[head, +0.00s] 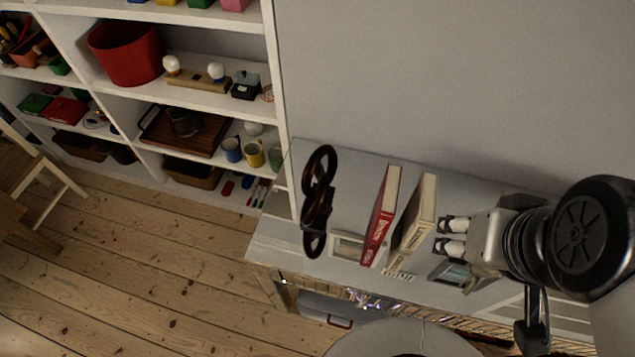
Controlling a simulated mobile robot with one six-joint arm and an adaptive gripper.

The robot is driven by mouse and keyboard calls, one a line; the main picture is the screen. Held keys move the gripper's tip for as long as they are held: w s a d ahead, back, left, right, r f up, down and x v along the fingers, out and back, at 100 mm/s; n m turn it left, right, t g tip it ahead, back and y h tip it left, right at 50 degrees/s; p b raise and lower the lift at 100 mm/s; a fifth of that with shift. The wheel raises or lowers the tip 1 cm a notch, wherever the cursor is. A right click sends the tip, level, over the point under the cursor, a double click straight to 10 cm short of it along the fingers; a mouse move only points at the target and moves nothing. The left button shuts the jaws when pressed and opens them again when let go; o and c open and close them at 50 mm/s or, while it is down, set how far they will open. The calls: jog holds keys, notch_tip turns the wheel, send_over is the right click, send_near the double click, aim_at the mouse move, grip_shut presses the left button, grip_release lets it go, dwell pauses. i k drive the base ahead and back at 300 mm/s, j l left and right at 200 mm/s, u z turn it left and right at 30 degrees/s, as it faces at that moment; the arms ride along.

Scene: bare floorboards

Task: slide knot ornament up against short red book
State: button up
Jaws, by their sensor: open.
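The knot ornament (317,205), dark brown with looped rings, stands upright near the left end of a grey cabinet top. The short red book (381,217) stands upright to its right, with a clear gap between them. A cream book (415,214) stands just right of the red book, leaning slightly. My gripper (452,237) is to the right of the cream book, its two fingertips apart and pointing left. Nothing shows between its fingers. I cannot tell whether the fingertips touch the cream book.
A small framed item (346,246) lies between the ornament and the red book, near the front edge. Another small frame (452,272) is below my gripper. A white shelf unit (283,120) stands at the left. The wall closes off the back.

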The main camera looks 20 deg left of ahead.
aim_at(316, 208)
jog(key=j+z, duration=0.15)
jog(key=j, duration=0.25)
jog(key=k+j+z, duration=0.1)
jog(key=j, duration=0.3)
jog(key=k+j+z, duration=0.15)
jog(key=j, duration=0.25)
jog(key=k+j+z, duration=0.15)
jog(key=j, duration=0.25)
